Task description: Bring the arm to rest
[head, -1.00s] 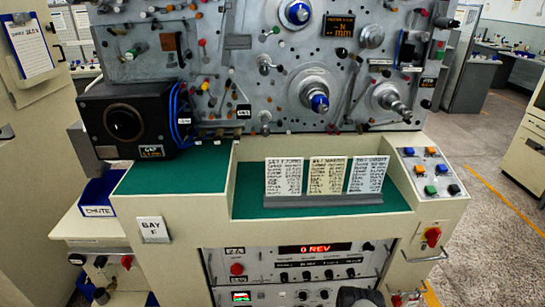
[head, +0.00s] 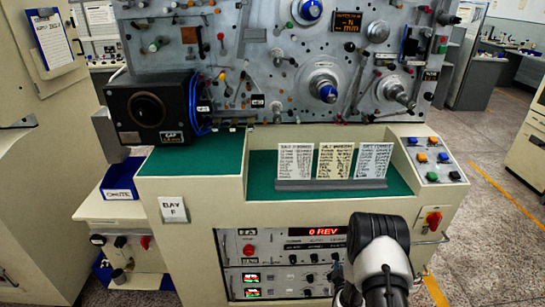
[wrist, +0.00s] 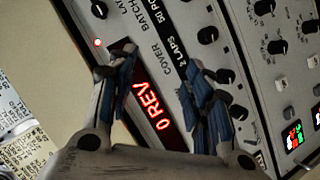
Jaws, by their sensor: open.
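My gripper (wrist: 162,100) shows in the wrist view with its two blue-padded fingers spread apart and nothing between them. Behind the gap is the machine's front panel with a red lit display (wrist: 152,105) reading "0 REV". In the head view my arm rises at the bottom right, in front of the lower panel (head: 262,270); the gripper itself cannot be made out there. The same display (head: 326,231) shows in the head view above the panel's knobs.
The winding machine's upright plate (head: 250,60) carries several spindles and pegs. Three cards (head: 333,160) stand on the green shelf (head: 262,178). A button box (head: 436,160) and a red switch (head: 433,219) are at the right. A blue bin (head: 121,180) is at the left. Open floor (head: 490,240) lies right.

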